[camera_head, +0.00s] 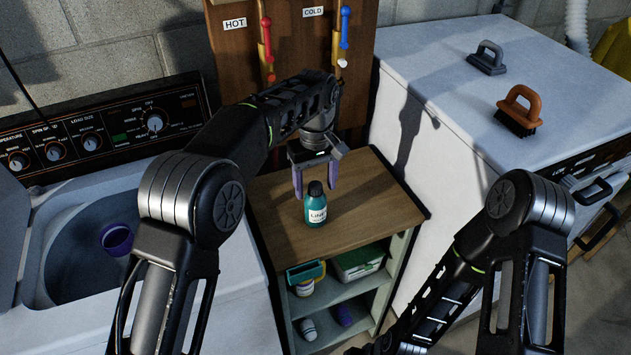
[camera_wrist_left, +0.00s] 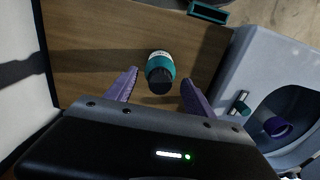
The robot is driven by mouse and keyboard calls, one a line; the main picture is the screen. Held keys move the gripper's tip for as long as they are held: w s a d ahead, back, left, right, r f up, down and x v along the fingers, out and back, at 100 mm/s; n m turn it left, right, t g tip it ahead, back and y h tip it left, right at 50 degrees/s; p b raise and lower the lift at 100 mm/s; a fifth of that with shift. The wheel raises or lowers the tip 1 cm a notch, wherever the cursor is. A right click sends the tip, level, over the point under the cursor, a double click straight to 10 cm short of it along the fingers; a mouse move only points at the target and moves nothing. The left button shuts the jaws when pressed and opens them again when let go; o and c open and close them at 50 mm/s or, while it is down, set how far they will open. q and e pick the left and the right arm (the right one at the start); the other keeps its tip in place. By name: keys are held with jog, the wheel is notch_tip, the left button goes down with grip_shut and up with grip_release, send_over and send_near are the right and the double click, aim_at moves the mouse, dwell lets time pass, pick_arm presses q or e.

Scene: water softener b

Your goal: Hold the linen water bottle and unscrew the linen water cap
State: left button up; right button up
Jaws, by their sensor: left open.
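The linen water bottle (camera_head: 315,208) is a small teal bottle with a white label, standing upright on the wooden top of a small shelf unit. Its dark cap (camera_head: 315,188) is on top. My left gripper (camera_head: 315,183) is open, with its two purple fingers near the bottle and apart from it in the head view. In the left wrist view the bottle (camera_wrist_left: 159,66) and its cap (camera_wrist_left: 160,83) lie between the open fingers (camera_wrist_left: 155,90), with gaps on both sides. My right arm shows at the lower right of the head view, but its gripper cannot be seen.
The wooden top (camera_head: 375,205) is otherwise clear. An open washer (camera_head: 95,235) with a purple cup (camera_head: 117,239) is at left. A white appliance (camera_head: 450,110) at right holds an orange-handled brush (camera_head: 519,112). Shelves below hold several containers. A board with hot and cold valves stands behind.

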aim_at(315, 206)
pick_arm(q)
notch_tip(315, 206, down, 8)
jog(key=shift+r, duration=0.25)
grip_shut()
dwell(0.9)
dwell(1.3)
